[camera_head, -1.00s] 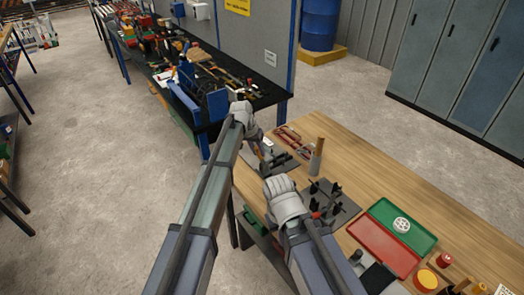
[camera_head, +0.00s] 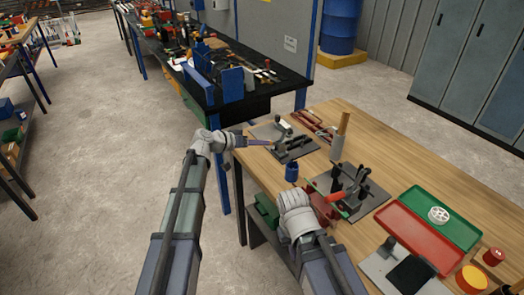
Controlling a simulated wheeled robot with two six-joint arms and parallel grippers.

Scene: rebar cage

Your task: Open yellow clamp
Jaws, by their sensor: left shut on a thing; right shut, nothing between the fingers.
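My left gripper (camera_head: 245,141) is at the left edge of the wooden table. It is shut on a thin dark purplish bar (camera_head: 259,142) that points right towards a dark plate with a clamp-like fixture (camera_head: 293,146); whether they touch I cannot tell. A second dark plate with black upright fixtures and a red handle (camera_head: 336,196) lies nearer to me. My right gripper (camera_head: 326,211) is low at the table's front edge, beside this second plate. It is shut and empty, its fingers partly hidden. No clearly yellow clamp can be made out.
A small dark blue container (camera_head: 291,172) stands between the plates. A grey cup with a wooden handle (camera_head: 338,145) stands behind. Red (camera_head: 415,243) and green (camera_head: 440,214) trays lie at the right. A cluttered black workbench (camera_head: 240,98) is behind. The table's back right is clear.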

